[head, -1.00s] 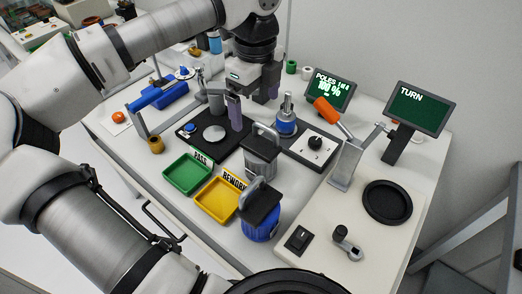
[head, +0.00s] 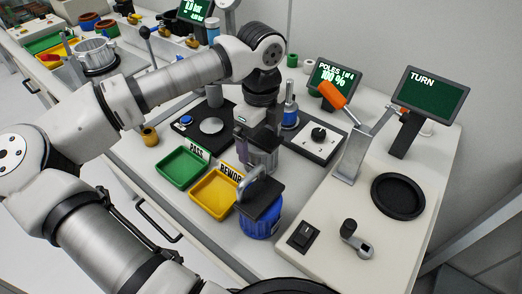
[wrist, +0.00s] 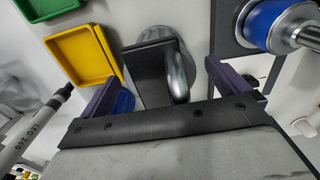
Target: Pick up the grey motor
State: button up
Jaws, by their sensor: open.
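The grey motor (wrist: 148,70), with a black top plate and a silver loop handle, lies between my fingers in the wrist view. In the head view the grey motor (head: 262,162) is mostly hidden behind my gripper (head: 257,142). My gripper is open above it, with one purple finger on each side of the handle in the wrist view. The fingers appear apart from the handle. Whether they reach down to its height I cannot tell.
A blue motor (head: 260,224) with a similar handle stands close in front. The yellow rework tray (head: 213,190) and green pass tray (head: 182,168) lie to the left. A fixture with an orange-handled lever (head: 333,95) and a black round dish (head: 398,196) are to the right.

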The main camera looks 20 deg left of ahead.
jog(key=shift+r, duration=0.1)
jog(key=c, duration=1.7)
